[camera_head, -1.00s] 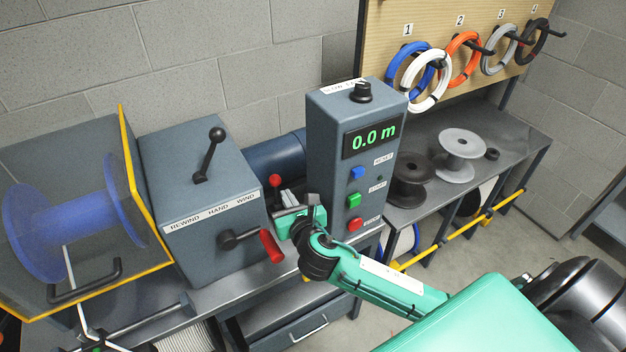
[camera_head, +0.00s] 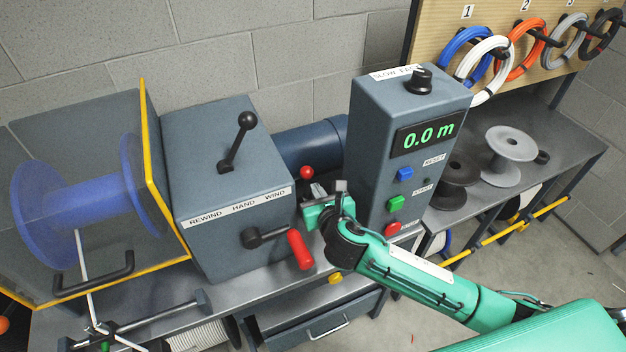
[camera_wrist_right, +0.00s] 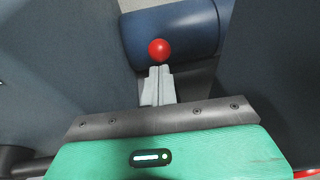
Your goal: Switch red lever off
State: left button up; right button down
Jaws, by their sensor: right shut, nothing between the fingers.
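The red lever's ball knob (camera_head: 306,172) shows between the rewind box and the display post, in front of the dark blue cylinder. Its stem is mostly hidden by my right gripper (camera_head: 312,190), which is shut and empty close beside it. In the right wrist view the red knob (camera_wrist_right: 159,50) sits just beyond the tips of the shut right gripper (camera_wrist_right: 160,70). I cannot tell whether they touch. My left gripper is not in view.
The rewind box (camera_head: 230,215) with a red-handled crank (camera_head: 300,250) stands close left of my gripper. The display post (camera_head: 375,150), with blue, green and red buttons, stands close right. The dark blue cylinder (camera_head: 310,143) lies behind.

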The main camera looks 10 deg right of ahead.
aim_at(309, 177)
jog(key=x, duration=0.3)
jog(key=shift+w+f+p, duration=0.1)
jog(key=shift+w+p, duration=0.1)
jog(key=shift+p, duration=0.15)
jog(key=shift+w, duration=0.2)
jog(key=shift+w+f, duration=0.1)
jog(key=shift+w, duration=0.05)
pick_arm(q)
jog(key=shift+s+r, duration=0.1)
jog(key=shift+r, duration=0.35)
